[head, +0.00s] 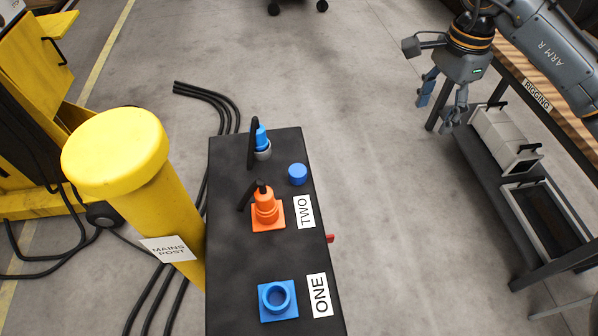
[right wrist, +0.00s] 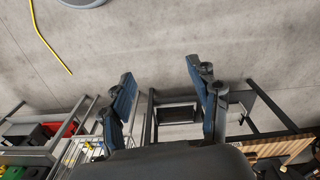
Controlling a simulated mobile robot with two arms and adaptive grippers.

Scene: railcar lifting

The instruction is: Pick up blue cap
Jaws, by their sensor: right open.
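The blue cap (head: 298,174) is a small round piece on top of the black box (head: 240,300), just above the TWO label. My right gripper (head: 436,104) is in the upper right of the head view, well away from the cap, over the floor beside the bench. It is open and empty. Its two fingers show apart in the right wrist view (right wrist: 166,100), with only floor and furniture beyond them; the cap is not in that view. My left gripper is not in view.
A blue socket (head: 278,298), an orange plug (head: 266,208) and a blue plug (head: 262,140) are on the box. A yellow post (head: 172,210) stands close at its left. The RIGGING bench (head: 548,103) is at right; floor between is clear.

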